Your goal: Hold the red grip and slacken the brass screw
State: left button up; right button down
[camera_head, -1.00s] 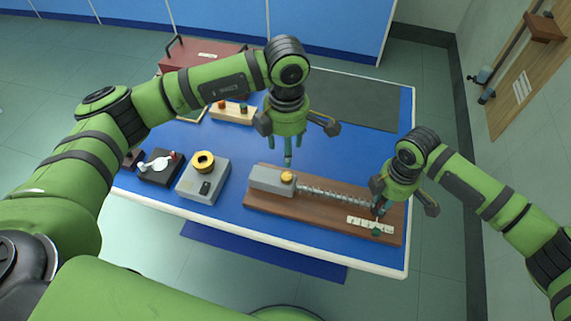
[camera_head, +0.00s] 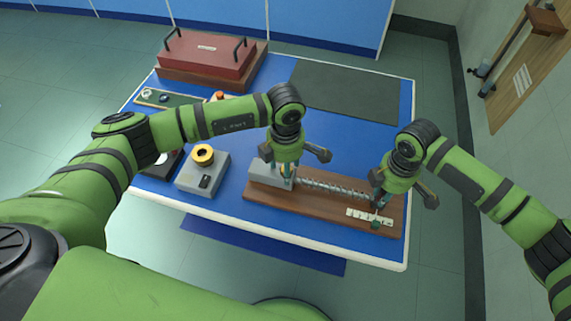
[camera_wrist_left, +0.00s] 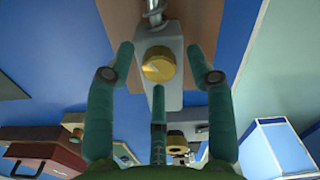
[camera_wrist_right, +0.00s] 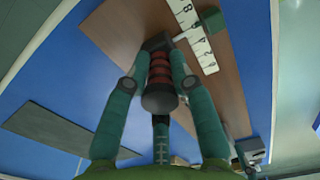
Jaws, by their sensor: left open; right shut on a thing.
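The brass screw (camera_wrist_left: 158,66) is a round knob on the grey block (camera_wrist_left: 172,98) at one end of the wooden board (camera_head: 330,217). In the head view my left gripper (camera_head: 283,178) is over that block and hides the screw. In the left wrist view its fingers stand open on both sides of the block, with the screw between and ahead of them. The red grip (camera_wrist_right: 159,72), ringed in red and black, is at the board's other end. My right gripper (camera_head: 378,203) is shut on it, with its fingers on both sides.
A coiled metal spindle (camera_head: 335,187) runs along the board between block and grip. A white number scale (camera_head: 369,217) lies beside the grip. A grey box with a yellow knob (camera_head: 203,176) stands to the left. A dark mat (camera_head: 345,97) lies clear at the back.

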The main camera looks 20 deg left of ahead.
pick_arm(q)
grip_shut()
pick_arm(e)
jog(key=shift+s+d+f, duration=0.1)
jog(key=shift+d, duration=0.05)
pick_arm(q)
jog(key=shift+n, duration=0.4)
jog(key=n, duration=0.3)
jog(key=shift+a+n, duration=0.1)
jog(key=shift+n, duration=0.3)
jog(key=shift+s+n, duration=0.1)
jog(key=shift+n, duration=2.1)
